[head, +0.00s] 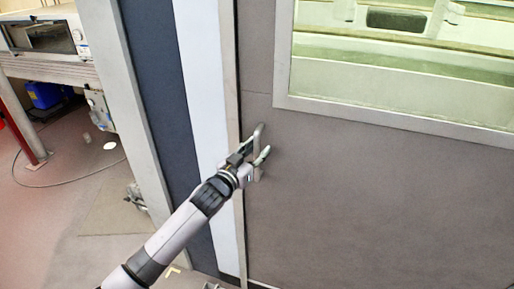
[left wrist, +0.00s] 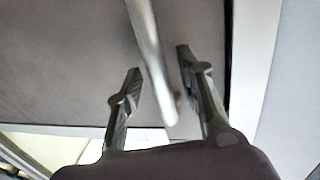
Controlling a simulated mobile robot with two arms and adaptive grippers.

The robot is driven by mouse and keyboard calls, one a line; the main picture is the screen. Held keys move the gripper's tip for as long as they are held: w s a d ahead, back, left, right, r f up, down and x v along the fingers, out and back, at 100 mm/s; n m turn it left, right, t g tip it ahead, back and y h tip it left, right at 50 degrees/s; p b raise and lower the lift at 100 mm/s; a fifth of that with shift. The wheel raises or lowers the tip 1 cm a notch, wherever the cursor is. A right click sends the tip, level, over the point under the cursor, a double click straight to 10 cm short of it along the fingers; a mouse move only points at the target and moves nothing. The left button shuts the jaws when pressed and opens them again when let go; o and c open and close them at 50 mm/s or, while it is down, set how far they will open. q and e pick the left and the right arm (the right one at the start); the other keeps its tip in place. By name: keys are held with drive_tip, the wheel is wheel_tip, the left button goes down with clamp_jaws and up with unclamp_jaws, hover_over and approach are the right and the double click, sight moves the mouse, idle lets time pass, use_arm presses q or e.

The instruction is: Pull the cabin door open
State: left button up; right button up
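The cabin door (head: 375,210) is a large grey-brown panel. Its left edge lies along the pale frame (head: 207,85) with a narrow dark line between, and I see no wide gap there. A metal bar handle (head: 258,134) stands upright near that edge; it also shows in the left wrist view (left wrist: 148,45). My left gripper (head: 264,148) is at the handle. In the left wrist view its two fingers (left wrist: 158,68) are spread, one on each side of the bar, with visible space between fingers and bar. My right gripper is in neither view.
A window (head: 400,70) with a light frame fills the door's upper part. A dark blue wall strip (head: 150,75) and a grey post (head: 120,80) stand left of the door. Farther left are a bench with a machine (head: 42,38), a blue bin (head: 43,94) and a floor cable.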

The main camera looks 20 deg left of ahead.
use_arm(q)
drive_tip(key=shift+w, duration=0.15)
clamp_jaws()
idle(0.4)
idle(0.5)
